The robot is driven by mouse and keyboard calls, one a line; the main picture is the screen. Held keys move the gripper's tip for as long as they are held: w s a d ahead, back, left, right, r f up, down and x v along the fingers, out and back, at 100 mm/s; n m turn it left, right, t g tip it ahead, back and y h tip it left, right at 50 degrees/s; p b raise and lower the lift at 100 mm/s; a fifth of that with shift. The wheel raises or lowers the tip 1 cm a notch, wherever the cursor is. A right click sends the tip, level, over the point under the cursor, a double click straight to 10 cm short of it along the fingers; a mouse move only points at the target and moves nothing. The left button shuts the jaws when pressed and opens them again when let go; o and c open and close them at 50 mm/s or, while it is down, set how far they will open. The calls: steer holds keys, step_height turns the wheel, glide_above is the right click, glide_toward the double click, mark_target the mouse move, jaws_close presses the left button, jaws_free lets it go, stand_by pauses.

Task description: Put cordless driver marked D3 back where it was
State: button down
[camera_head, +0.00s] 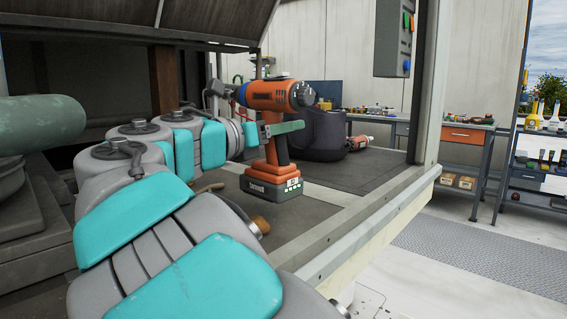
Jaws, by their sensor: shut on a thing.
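The orange and dark grey cordless driver (276,95) is upright in the middle of the view, its chuck pointing right. Its battery base carries a small white label whose marking is too small to read surely. My gripper (274,130) is shut on the driver at the upper part of its grip, below the motor body. Another orange tool (360,143) lies farther back on the deck.
A dark rounded container (318,134) stands close behind the driver. A wooden-handled tool (262,226) lies near the deck's front, partly hidden by my arm. A post (424,90) rises at the right edge. Bare deck lies right of the driver. Workbenches (462,140) stand beyond.

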steer(key=w+d+f, duration=0.1)
steer(key=w+f, duration=0.1)
steer(key=w, duration=0.5)
steer(key=w+d+f, duration=0.1)
steer(key=w+f, duration=0.1)
steer(key=w, duration=0.6)
steer(key=shift+f+b, duration=0.3)
steer(key=shift+c, duration=1.6)
jaws_free()
steer(key=shift+f, duration=0.25)
steer(key=shift+r, duration=0.1)
steer(key=v, duration=1.2)
steer(key=shift+s, duration=0.1)
